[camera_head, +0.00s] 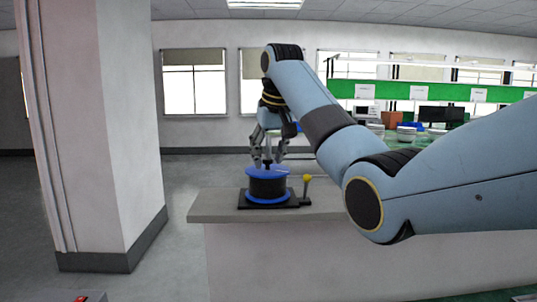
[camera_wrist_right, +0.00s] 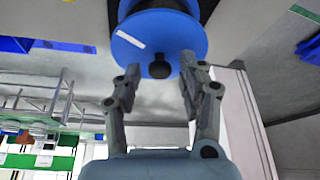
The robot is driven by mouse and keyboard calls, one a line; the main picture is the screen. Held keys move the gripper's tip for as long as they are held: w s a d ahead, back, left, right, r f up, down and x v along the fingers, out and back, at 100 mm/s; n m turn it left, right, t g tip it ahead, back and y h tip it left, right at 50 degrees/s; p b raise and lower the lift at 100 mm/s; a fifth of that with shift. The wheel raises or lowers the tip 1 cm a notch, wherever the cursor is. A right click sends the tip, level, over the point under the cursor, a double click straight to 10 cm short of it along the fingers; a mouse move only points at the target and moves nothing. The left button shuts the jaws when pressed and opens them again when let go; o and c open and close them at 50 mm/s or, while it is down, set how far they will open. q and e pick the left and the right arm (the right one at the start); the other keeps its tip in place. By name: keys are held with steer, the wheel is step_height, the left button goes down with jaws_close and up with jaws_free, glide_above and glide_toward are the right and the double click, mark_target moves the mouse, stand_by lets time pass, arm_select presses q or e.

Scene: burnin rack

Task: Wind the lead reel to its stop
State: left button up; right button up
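The lead reel (camera_head: 267,187) has blue flanges and a dark winding. It sits on a black base (camera_head: 290,202) on the counter. In the right wrist view the reel's blue face (camera_wrist_right: 178,32) carries a white stripe and a black knob (camera_wrist_right: 159,70). My right gripper (camera_head: 269,161) hangs fingers-down just above the reel. In the wrist view its fingers are open on either side of the knob, with gaps showing between them and it. Whether the fingertips reach the knob's height is hard to tell. My left gripper is out of view.
A yellow-knobbed lever (camera_head: 306,179) stands at the right of the base. The grey counter (camera_head: 217,206) has bare room left of the reel. A white pillar (camera_head: 105,130) stands at the left. Green-edged shelving (camera_head: 430,92) with equipment is behind, at the right.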

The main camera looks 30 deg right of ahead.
steer(key=shift+c, duration=1.1)
steer(key=c, duration=0.5)
jaws_close()
steer(key=m+h, duration=0.1)
steer(key=m, duration=0.2)
steer(key=shift+a, duration=0.15)
steer(key=m+g+h, duration=0.1)
steer(key=m, duration=0.2)
steer(key=shift+w+a, duration=0.1)
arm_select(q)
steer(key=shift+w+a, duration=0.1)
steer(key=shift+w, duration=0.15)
arm_select(e)
steer(key=m+g, duration=0.1)
steer(key=m, duration=0.2)
steer(key=m+h, duration=0.1)
steer(key=m, duration=0.1)
steer(key=shift+w+m+g, duration=0.15)
steer(key=shift+m+g, duration=0.25)
steer(key=shift+m, duration=0.3)
